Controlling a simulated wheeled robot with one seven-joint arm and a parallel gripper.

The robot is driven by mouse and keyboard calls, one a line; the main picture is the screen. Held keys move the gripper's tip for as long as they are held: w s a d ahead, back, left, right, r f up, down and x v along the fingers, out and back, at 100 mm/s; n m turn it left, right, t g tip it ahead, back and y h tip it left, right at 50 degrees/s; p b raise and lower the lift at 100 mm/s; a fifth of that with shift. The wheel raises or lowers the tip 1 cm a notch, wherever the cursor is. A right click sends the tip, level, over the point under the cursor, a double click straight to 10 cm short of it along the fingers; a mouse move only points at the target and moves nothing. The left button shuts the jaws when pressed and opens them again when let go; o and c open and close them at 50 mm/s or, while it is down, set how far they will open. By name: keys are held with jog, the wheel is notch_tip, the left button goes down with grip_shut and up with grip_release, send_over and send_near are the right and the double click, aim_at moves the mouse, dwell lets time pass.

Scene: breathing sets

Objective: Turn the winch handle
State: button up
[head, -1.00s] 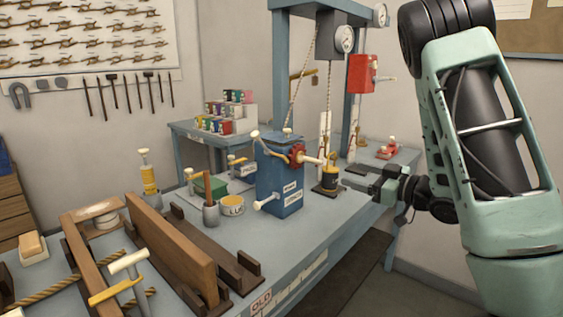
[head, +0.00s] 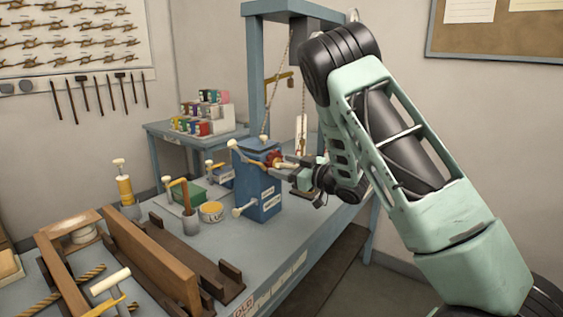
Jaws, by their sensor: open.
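The blue winch box (head: 262,193) with a pale label stands on the blue bench. A red part (head: 272,158) with a pale grip sticks out of its upper right side. A white-knobbed lever (head: 238,212) sticks out low on its front left, and another white knob (head: 232,143) stands at its upper left. Which of these is the winch handle I cannot tell for sure. My gripper (head: 288,171) is open at the box's right side, with its fingertips close to the pale grip. Whether they touch or surround it is unclear. My arm hides the bench behind.
A blue frame (head: 256,80) rises behind the box. Open floor lies right of the bench.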

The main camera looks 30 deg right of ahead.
jog(key=shift+x, duration=0.8)
jog(key=c, duration=1.1)
jog(key=shift+f, duration=0.1)
jog(key=o, duration=1.1)
jog(key=b+v, duration=0.4)
jog(key=v, duration=1.3)
jog(key=shift+s, duration=0.25)
